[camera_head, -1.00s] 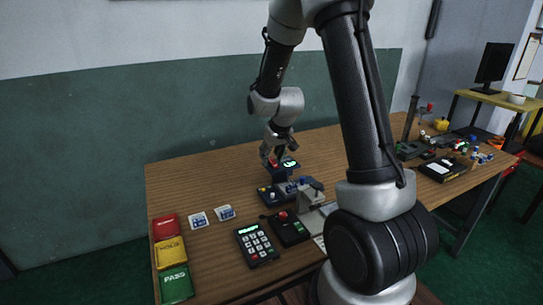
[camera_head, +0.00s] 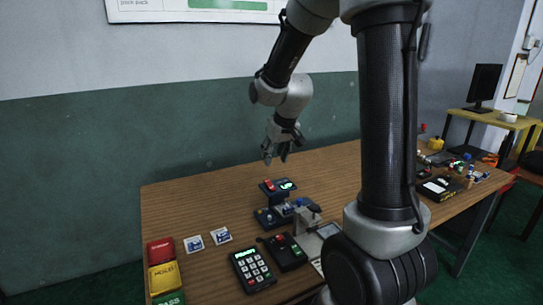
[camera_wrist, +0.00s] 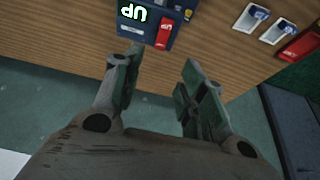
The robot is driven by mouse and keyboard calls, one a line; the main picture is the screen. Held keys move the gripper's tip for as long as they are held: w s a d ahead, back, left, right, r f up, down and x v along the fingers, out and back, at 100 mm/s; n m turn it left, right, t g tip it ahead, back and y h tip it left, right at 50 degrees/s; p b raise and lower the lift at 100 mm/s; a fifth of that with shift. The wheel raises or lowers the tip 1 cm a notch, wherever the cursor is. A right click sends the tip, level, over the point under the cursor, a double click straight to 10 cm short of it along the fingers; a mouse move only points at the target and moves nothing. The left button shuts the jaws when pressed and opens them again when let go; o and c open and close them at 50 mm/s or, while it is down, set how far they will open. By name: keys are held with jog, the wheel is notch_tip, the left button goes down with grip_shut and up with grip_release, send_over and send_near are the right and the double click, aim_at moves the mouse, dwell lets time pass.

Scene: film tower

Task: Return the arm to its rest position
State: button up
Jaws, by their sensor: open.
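My gripper (camera_head: 276,157) is open and empty in the head view. It hangs in the air above the back part of the wooden table (camera_head: 330,168), clear of the device below it. In the wrist view my gripper's two fingers (camera_wrist: 160,88) stand apart with nothing between them. My arm is bent, rising on the right of the head view and reaching down toward the middle. The dark blue device (camera_head: 277,188) with a red switch and a lit display stands below the gripper. The device also shows at the top of the wrist view (camera_wrist: 130,42), its display reading "UP".
A keypad (camera_head: 252,270), a black box (camera_head: 285,252) and a grey fixture (camera_head: 308,222) stand near the table's front. Red, yellow and green trays (camera_head: 161,277) line the left end. A monitor (camera_head: 484,86) stands at far right.

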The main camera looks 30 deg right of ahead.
jog(key=s+r, duration=0.5)
jog(key=s, duration=0.8)
jog(key=s+a+r, duration=0.1)
jog(key=s+r, duration=0.4)
jog(key=s, duration=0.9)
jog(key=shift+s+g, duration=0.3)
